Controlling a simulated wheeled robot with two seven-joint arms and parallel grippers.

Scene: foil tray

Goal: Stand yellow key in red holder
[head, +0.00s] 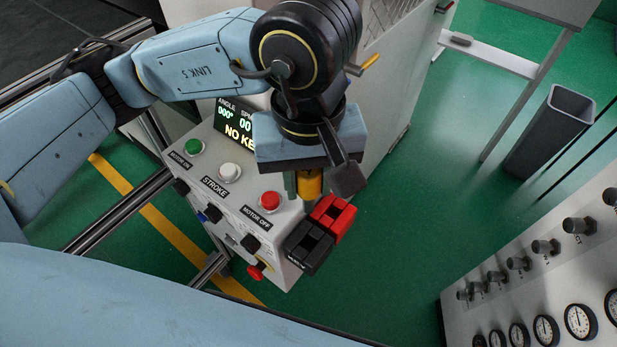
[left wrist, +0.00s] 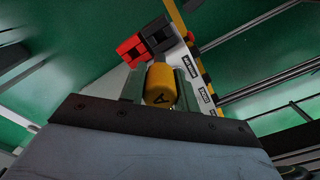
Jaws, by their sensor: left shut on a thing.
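The yellow key (head: 309,184) is between the fingers of my left gripper (head: 306,190), which is shut on it. In the left wrist view the key (left wrist: 161,85), marked "A", sits between the two fingers (left wrist: 160,92). The red holder (head: 333,217) is on the right side of the control box's near end, just below and right of the key in the head view. It also shows in the left wrist view (left wrist: 129,47), beyond the key. The key looks apart from the holder; the exact gap is unclear. My right gripper is not in view.
A black holder (head: 307,249) sits right beside the red one. The control box (head: 222,188) carries green, white and red buttons, knobs and a partly covered display (head: 236,122) reading "NO KE". A gauge panel (head: 530,290) stands lower right, a grey bin (head: 551,130) upper right.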

